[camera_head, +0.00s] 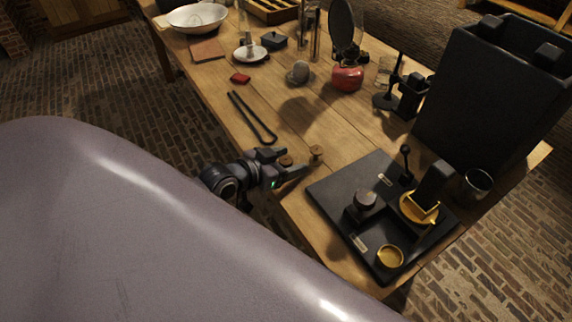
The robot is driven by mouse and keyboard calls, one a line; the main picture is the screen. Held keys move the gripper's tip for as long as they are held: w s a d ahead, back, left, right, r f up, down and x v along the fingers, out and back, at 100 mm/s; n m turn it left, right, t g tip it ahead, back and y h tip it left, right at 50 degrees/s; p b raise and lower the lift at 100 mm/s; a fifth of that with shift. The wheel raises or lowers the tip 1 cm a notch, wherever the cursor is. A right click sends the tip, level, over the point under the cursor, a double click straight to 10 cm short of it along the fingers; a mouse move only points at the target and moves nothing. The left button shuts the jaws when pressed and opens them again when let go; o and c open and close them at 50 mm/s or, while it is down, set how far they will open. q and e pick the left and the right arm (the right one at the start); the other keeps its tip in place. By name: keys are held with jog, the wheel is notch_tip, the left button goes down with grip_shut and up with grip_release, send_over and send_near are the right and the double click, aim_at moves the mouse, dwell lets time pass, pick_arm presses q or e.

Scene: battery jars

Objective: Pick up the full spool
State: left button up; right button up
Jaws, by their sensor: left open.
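Two small brown spool-like pieces stand near the table's front edge: one (286,161) at my left gripper and one (316,153) just beyond it to the right. They are too small to tell which is the full spool. My left gripper (291,167) is open at the table edge, pointing right. The nearer spool shows between or just beside its fingers; I cannot tell whether they touch it. The farther spool stands apart from the fingertips. My right gripper is out of view.
A black board (335,191) with brass cups and knobs lies right of the spools. Black tongs (252,118) lie behind the gripper. A tall black box (490,95), a red jar (347,77) and a white bowl (197,18) stand farther back. The wooden table (345,135) is bare behind the spools.

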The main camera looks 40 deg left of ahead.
pick_arm(q)
jog(key=shift+w+d+f, duration=0.15)
jog(key=shift+w+f, duration=0.05)
jog(key=shift+w, duration=0.2)
jog(key=c, duration=1)
jog(key=shift+c, duration=0.2)
